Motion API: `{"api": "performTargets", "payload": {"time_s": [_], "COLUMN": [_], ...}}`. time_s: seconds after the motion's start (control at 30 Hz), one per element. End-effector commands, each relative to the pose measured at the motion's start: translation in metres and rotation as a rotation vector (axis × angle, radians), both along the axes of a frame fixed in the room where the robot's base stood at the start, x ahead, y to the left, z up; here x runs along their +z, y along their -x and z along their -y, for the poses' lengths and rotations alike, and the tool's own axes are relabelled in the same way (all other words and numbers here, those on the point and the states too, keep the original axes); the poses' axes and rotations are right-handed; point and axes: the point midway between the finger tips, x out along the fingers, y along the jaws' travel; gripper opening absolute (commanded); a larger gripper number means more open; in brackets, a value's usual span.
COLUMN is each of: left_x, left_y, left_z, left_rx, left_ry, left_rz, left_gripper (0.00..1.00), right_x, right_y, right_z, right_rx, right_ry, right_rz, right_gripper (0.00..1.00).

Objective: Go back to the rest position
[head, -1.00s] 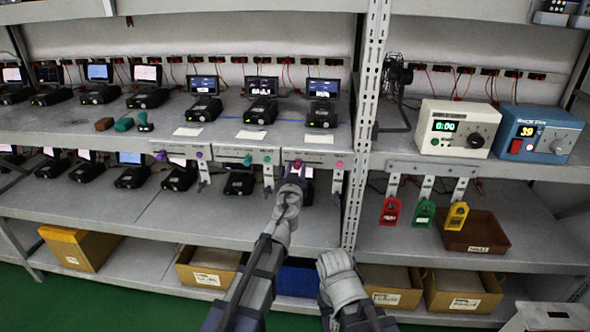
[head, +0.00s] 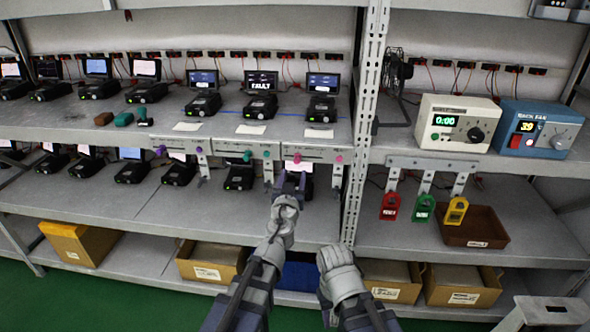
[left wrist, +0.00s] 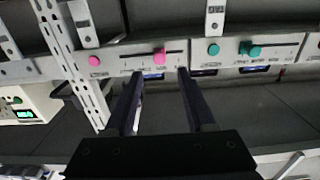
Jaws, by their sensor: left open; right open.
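My left gripper (head: 290,186) is open and empty in the head view, just below the shelf-edge panel with the pink knobs. In the left wrist view its two dark fingers (left wrist: 160,98) stand apart with nothing between them. A pink slider knob (left wrist: 159,57) sits on the panel beyond the fingertips, apart from them; it also shows in the head view (head: 297,157). My right gripper (head: 340,262) is low in front of the lower shelf, right of the left arm; it holds nothing that I can see, and its fingers are hard to make out.
The upper shelf (head: 75,133) holds several small devices with screens; one reads FAULT (head: 261,82). A white post (head: 367,125) stands right of my left gripper. Red, green and yellow tags (head: 424,209) hang at the right, near a brown tray (head: 482,222). Boxes (head: 208,266) line the bottom shelf.

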Motion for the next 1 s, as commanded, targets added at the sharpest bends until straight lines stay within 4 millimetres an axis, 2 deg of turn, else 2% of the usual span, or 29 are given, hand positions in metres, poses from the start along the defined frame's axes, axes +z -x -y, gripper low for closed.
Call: {"api": "performTargets", "payload": {"time_s": [0.07,0.43,0.57,0.63,0.7,0.77,0.8,0.87,0.9,1.0], "left_x": [0.0,0.001,-0.004,-0.017,-0.04,-0.064,-0.081,-0.106,-0.121,-0.149], "left_y": [0.009,0.009,0.018,0.03,0.048,0.07,0.086,0.115,0.136,0.188], "left_z": [0.0,-0.004,-0.028,-0.046,-0.061,-0.067,-0.068,-0.064,-0.057,-0.036], "left_rx": [0.0,0.021,0.155,0.262,0.357,0.407,0.421,0.413,0.385,0.262], "left_ry": [0.0,0.0,-0.015,-0.035,-0.066,-0.097,-0.122,-0.163,-0.191,-0.258], "left_rz": [0.0,-0.005,-0.061,-0.152,-0.297,-0.453,-0.569,-0.753,-0.877,-1.158], "left_gripper": [0.55,0.55,0.55,0.55,0.55,0.55,0.55,0.55,0.55,0.55], "right_x": [0.0,0.002,0.01,0.016,0.022,0.027,0.03,0.035,0.038,0.044], "right_y": [0.0,0.0,0.0,0.0,0.0,0.0,0.0,0.0,0.0,0.0], "right_z": [0.0,0.0,0.0,0.0,0.0,0.0,0.0,0.0,0.0,0.0], "right_rx": [0.0,0.0,0.0,0.0,0.0,0.0,0.0,0.0,0.0,0.0], "right_ry": [0.0,0.0,0.0,0.0,0.0,0.0,0.0,0.0,0.0,0.0], "right_rz": [0.0,0.0,0.0,0.0,0.0,0.0,0.0,0.0,0.0,0.0], "right_gripper": [0.5,0.5,0.5,0.5,0.5,0.5,0.5,0.5,0.5,0.5]}}
